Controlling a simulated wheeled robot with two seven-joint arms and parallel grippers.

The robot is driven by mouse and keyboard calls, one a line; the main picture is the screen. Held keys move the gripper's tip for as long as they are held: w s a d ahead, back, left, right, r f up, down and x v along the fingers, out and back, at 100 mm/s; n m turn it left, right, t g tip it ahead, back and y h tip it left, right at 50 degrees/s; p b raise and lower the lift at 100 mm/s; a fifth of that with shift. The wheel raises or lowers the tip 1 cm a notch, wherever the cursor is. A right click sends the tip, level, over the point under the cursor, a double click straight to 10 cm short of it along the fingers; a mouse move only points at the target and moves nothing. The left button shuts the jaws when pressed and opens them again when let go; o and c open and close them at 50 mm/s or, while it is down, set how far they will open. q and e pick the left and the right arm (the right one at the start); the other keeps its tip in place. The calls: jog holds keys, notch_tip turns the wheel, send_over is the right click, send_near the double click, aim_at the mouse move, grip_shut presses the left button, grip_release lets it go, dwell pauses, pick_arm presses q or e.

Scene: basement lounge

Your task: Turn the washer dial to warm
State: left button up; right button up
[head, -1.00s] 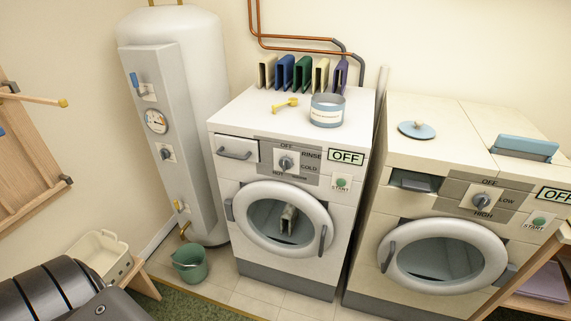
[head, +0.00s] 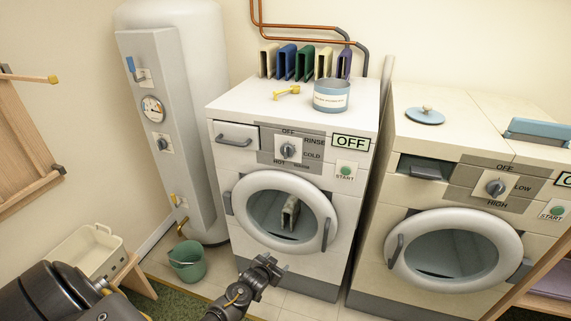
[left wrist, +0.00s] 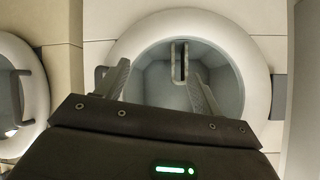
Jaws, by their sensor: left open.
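The washer (head: 224,190) is the white machine in the middle of the head view. Its dial (head: 288,150) is a grey knob on the front panel, ringed by the labels OFF, RINSE, COLD, WARM and HOT. The dial appears to point up to OFF, and the display (head: 351,143) reads OFF. My left gripper (head: 269,267) is open and empty in front of the washer's lower part, below the dial and apart from it. In the left wrist view its two fingers (left wrist: 159,70) stand spread before the round washer door (left wrist: 250,62). My right gripper is not in view.
A start button (head: 346,170) sits right of the dial, and a detergent drawer (head: 235,136) left of it. The round door has a handle (head: 327,234). A dryer (head: 420,190) stands to the right, and a green bucket (head: 187,262) is on the floor at left.

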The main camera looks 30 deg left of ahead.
pick_arm(q)
jog(key=w+a+r+t+b, duration=0.1)
jog(key=w+r, duration=0.2)
jog(key=r, duration=0.3)
jog(key=w+a+r+n+t+y, duration=0.1)
jog(key=w+r+t, duration=0.15)
jog(key=r, duration=0.45)
jog(key=w+a+r+t+b, duration=0.1)
jog(key=w+r, duration=0.2)
jog(key=r, duration=0.3)
notch_tip(320, 180, up, 8)
jog(key=n+t, duration=0.1)
jog(key=n+t+y, duration=0.1)
jog(key=t, duration=0.1)
send_near(285, 152)
jog(key=s, duration=0.1)
jog(key=shift+n+g+y, duration=0.3)
jog(key=shift+n+g, duration=0.1)
jog(key=shift+g, duration=0.05)
jog(key=x, duration=0.6)
jog(key=p+x, duration=0.1)
jog(key=x, duration=0.2)
jog(key=shift+w+d+r, duration=0.15)
jog(key=shift+d+r, duration=0.1)
jog(key=shift+d, duration=0.1)
jog(key=shift+w+a, duration=0.15)
jog(key=shift+w, duration=0.6)
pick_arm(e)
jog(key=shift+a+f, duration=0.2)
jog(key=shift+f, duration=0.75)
